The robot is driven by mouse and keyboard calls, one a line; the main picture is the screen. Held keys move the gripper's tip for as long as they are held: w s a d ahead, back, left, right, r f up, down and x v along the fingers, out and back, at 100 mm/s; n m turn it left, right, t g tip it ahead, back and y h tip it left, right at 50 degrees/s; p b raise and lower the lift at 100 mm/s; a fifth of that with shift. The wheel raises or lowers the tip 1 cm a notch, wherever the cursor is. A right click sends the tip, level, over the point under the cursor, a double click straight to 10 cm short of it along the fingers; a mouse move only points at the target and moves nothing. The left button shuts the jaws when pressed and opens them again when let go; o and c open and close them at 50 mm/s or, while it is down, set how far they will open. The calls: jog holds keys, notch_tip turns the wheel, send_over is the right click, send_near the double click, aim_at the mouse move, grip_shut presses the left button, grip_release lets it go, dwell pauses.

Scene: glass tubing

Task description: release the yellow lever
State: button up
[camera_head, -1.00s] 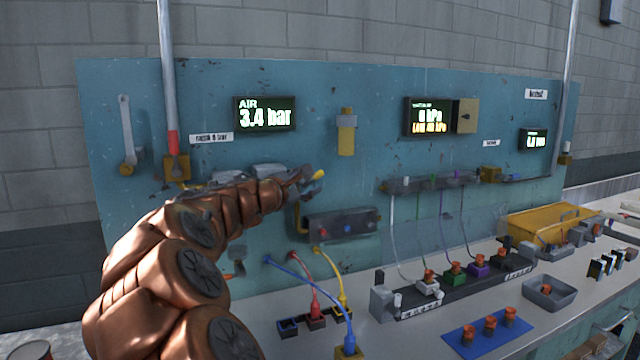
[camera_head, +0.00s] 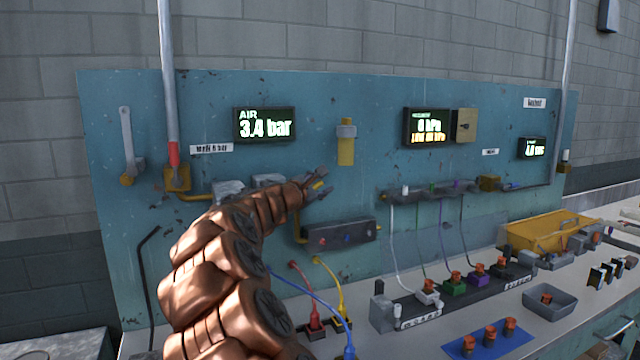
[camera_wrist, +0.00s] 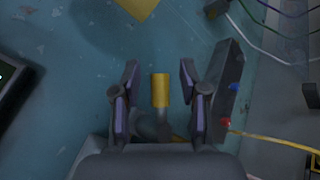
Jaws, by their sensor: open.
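The yellow lever (camera_wrist: 160,90) shows in the wrist view as a short yellow grip on a grey stem. It stands between the two fingers of my gripper (camera_wrist: 158,88), with a visible gap on either side. In the head view the yellow lever (camera_head: 318,184) is a small yellow patch between the fingertips of my gripper (camera_head: 319,183), in front of the blue panel (camera_head: 380,105). My gripper is open. The lever's base is partly hidden by my gripper and arm.
A dark grey box with small knobs (camera_head: 340,235) sits close right of my gripper. A yellow-bodied fitting (camera_head: 346,150) is above it on the panel. Blue, red and yellow hoses (camera_head: 331,285) hang below. A bench with a tube rack (camera_head: 455,297) lies to the lower right.

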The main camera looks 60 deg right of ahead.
grip_shut()
dwell(0.4)
jog(key=shift+d+r+y+p, duration=0.1)
jog(key=shift+y+p, duration=0.2)
jog(key=shift+p, duration=0.4)
jog(key=shift+m+p, duration=0.3)
jog(key=shift+p, duration=0.2)
jog(key=shift+s+d+f+m+y+p, duration=0.15)
jog(key=shift+m+y+p, duration=0.25)
jog(key=shift+y+p, duration=0.5)
jog(key=f+m+y+p, duration=0.1)
jog(key=p, duration=0.2)
jog(key=shift+f+y+p, duration=0.2)
jog(key=shift+y+p, duration=0.1)
jog(key=shift+p, duration=0.05)
jog(key=shift+f+m+t+y+p, duration=0.3)
jog(key=shift+f+y+p, duration=0.15)
jog(key=shift+p, duration=0.2)
